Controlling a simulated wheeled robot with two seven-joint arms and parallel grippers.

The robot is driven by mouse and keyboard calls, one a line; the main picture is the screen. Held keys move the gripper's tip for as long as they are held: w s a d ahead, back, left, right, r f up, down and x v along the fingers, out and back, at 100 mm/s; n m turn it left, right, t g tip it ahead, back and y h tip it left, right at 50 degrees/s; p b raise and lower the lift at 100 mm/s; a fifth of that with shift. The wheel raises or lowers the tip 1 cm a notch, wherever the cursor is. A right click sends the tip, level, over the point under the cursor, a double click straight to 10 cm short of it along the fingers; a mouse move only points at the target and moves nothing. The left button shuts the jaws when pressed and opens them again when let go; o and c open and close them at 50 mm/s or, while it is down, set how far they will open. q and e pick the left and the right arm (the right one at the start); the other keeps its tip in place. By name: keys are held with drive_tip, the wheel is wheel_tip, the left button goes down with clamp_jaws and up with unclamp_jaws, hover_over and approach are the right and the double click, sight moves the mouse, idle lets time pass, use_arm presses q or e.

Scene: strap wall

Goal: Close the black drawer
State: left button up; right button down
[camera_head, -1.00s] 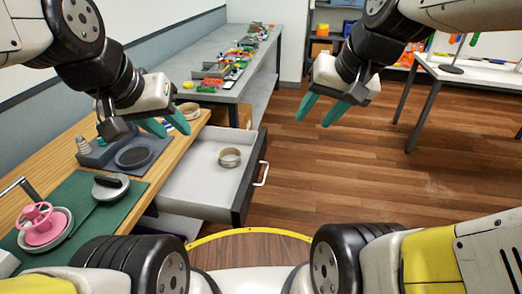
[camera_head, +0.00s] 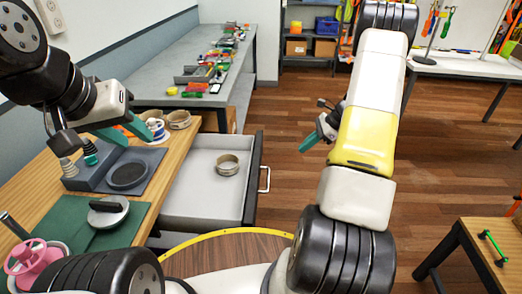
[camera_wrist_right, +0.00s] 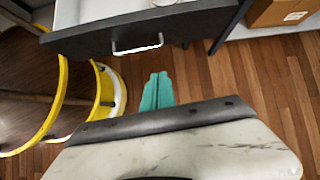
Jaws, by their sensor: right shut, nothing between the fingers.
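The black drawer (camera_head: 251,190) is pulled out from under the wooden workbench, its dark front and silver handle (camera_head: 265,178) facing right. A round metal ring-shaped item (camera_head: 228,165) lies inside on the pale bottom. My right gripper (camera_head: 311,140) is to the right of the drawer front, apart from it, with its green fingers shut and empty. In the right wrist view the fingertips (camera_wrist_right: 158,77) are just outside the drawer front (camera_wrist_right: 195,22), close to the handle (camera_wrist_right: 138,48). My left gripper (camera_head: 128,132) is over the bench with its green fingers apart.
The wooden workbench (camera_head: 180,150) carries a grey block with a dark disc (camera_head: 127,174), a green mat (camera_head: 75,225), a pink wheel-like item (camera_head: 33,262) and cups. A wooden stand (camera_head: 490,250) is at lower right. Wooden floor is open right of the drawer.

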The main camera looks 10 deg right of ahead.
drive_tip(key=a+r+x, duration=0.1)
drive_tip(key=x, duration=1.3)
drive_tip(key=shift+w+f+m, duration=0.25)
drive_tip(key=shift+w+m, duration=0.05)
drive_tip(key=shift+w, duration=0.05)
drive_tip(key=shift+a, duration=0.15)
hover_over(205, 173)
drive_tip(key=shift+s+d, duration=0.15)
drive_tip(key=shift+d, duration=0.3)
drive_tip(key=shift+a, duration=0.25)
drive_tip(key=shift+a, duration=0.1)
